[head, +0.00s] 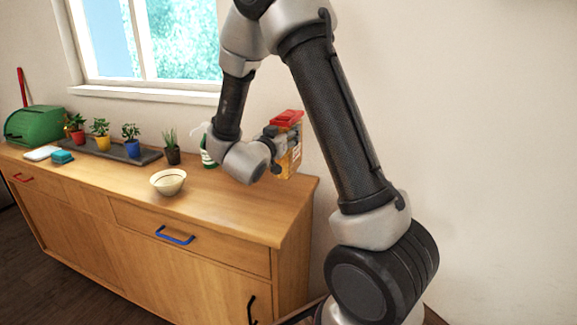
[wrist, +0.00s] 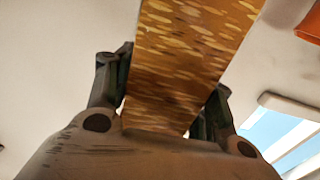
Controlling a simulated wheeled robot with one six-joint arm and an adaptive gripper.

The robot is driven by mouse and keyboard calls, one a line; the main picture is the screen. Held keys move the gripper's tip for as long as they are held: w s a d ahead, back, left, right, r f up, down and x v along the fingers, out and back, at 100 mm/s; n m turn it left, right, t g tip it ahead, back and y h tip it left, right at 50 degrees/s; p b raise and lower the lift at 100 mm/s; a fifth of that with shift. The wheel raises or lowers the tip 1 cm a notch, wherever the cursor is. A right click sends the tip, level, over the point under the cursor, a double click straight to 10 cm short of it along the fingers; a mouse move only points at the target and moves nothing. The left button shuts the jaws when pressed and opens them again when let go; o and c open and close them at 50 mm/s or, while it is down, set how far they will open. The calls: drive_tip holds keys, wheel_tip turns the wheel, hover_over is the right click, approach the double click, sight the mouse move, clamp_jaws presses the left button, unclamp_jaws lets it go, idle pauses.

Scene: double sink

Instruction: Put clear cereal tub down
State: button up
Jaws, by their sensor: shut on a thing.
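The clear cereal tub (head: 291,157) shows its yellow-brown contents and a red lid in the head view. It is near the right end of the wooden counter, partly hidden by my wrist. In the wrist view the tub (wrist: 190,62) fills the middle, full of tan flakes, with a bit of the red-orange lid at the upper right. My gripper (head: 279,148) is shut on the tub, with one finger on each side of it in the wrist view (wrist: 165,95). I cannot tell whether the tub's base touches the counter.
On the wooden counter (head: 235,205) stand a cream bowl (head: 168,182), a green bottle with a white top (head: 208,150) and a dark potted plant (head: 171,148). Several potted plants on a dark tray (head: 112,150), a blue sponge (head: 62,157) and a green bin (head: 35,125) are further left. The front right counter top is clear.

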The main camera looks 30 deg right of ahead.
wheel_tip(320, 180, down, 6)
drive_tip(key=shift+f, duration=0.4)
drive_tip(key=o, duration=1.3)
drive_tip(key=shift+c, duration=0.2)
